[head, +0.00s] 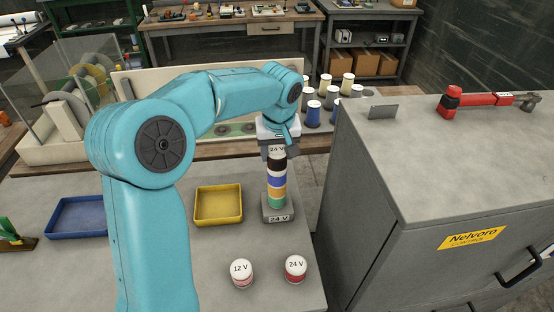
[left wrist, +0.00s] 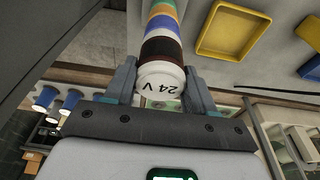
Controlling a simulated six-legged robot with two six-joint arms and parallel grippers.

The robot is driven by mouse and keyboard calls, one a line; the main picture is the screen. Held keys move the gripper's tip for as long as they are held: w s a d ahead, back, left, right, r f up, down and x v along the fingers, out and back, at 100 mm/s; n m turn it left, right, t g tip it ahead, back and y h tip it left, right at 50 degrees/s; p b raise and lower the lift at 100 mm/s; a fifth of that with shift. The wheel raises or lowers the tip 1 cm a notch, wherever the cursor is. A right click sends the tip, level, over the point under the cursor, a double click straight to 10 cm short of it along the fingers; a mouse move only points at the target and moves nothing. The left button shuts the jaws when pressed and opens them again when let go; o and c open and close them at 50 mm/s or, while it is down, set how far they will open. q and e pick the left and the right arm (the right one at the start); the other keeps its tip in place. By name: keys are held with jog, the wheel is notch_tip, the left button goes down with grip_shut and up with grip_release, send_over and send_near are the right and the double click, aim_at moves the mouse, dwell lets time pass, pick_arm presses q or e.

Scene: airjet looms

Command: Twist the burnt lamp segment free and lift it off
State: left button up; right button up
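A stack lamp stands upright on a grey base marked 24 V (head: 278,213), with green, orange, blue and white bands. Its top segment (head: 277,158) is dark, nearly black, with a white cap marked 24 V; the cap also shows in the left wrist view (left wrist: 160,80). My left gripper (head: 278,139) is above the stack, pointing down. In the left wrist view its two fingers (left wrist: 162,85) lie on both sides of the white cap and appear to touch it. The segment still sits on the stack. My right gripper is not in view.
Two red lamp segments, marked 12 V (head: 242,273) and 24 V (head: 295,268), stand at the front. A yellow tray (head: 218,220) and a blue tray (head: 62,231) lie left of the stack. A grey cabinet (head: 440,170) with a red tool (head: 480,99) stands right.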

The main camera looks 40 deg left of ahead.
aim_at(277, 148)
pick_arm(q)
jog(key=o, duration=1.1)
jog(key=shift+w+a, duration=0.1)
jog(key=shift+a, duration=0.05)
jog(key=shift+c, duration=0.2)
jog(key=o, duration=0.3)
jog(key=shift+r+p, duration=3.65)
jog(key=shift+r, duration=0.9)
